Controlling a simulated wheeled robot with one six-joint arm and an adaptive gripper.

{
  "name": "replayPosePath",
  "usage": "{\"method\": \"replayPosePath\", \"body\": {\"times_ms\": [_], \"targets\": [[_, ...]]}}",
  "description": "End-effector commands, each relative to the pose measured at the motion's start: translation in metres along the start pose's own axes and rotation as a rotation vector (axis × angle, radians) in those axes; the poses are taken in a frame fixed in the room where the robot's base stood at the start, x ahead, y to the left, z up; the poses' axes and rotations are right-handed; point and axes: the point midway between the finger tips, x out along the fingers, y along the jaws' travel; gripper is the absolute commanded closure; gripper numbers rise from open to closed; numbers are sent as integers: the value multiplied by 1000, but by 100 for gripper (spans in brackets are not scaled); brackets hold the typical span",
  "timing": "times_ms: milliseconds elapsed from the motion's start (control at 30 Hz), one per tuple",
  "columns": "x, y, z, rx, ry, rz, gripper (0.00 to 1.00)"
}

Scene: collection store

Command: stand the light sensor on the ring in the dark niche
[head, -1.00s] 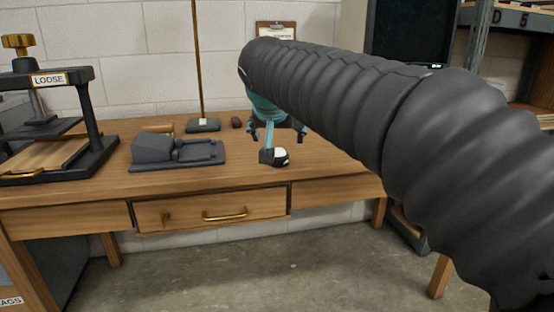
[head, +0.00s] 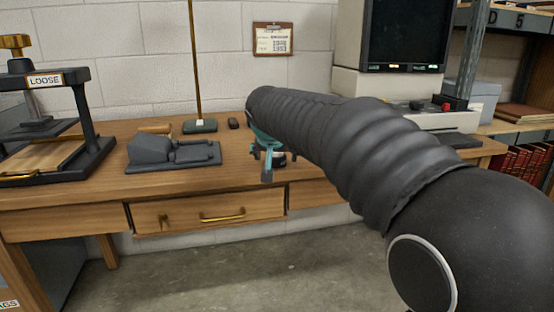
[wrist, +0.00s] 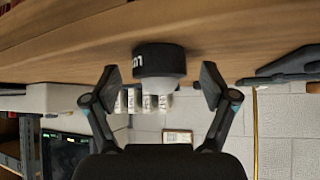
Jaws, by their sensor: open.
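The light sensor (wrist: 160,62), a short black cylinder with a pale dome and white lettering, stands on the wooden desk. It shows upside down between my fingers in the wrist view. My gripper (wrist: 158,76) is open, with a finger on each side of the sensor and a visible gap on both sides. In the head view my gripper (head: 268,158) is low over the desk's front part, and my arm and fingers hide most of the sensor. I cannot make out the ring or the dark niche in either view.
The desk (head: 330,168) also holds a grey device (head: 172,152), a rod on a green base (head: 200,126) and a press marked LOOSE (head: 45,125). A monitor (head: 405,35) stands at the back right. A drawer (head: 210,212) with a brass handle is below.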

Motion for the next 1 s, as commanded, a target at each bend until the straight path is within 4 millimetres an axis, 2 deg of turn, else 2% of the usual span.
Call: {"method": "replayPosePath", "body": {"times_ms": [267, 500, 533, 567, 600, 867, 1000], "targets": [[6, 0, 0, 0, 1, -1, 15], [6, 0, 0, 0, 1, -1, 75], [6, 0, 0, 0, 1, -1, 80], [6, 0, 0, 0, 1, -1, 80], [5, 0, 0, 0, 1, -1, 86], [4, 0, -2, 0, 2, -1, 86], [-2, 0, -9, 0, 3, -1, 86]]}}
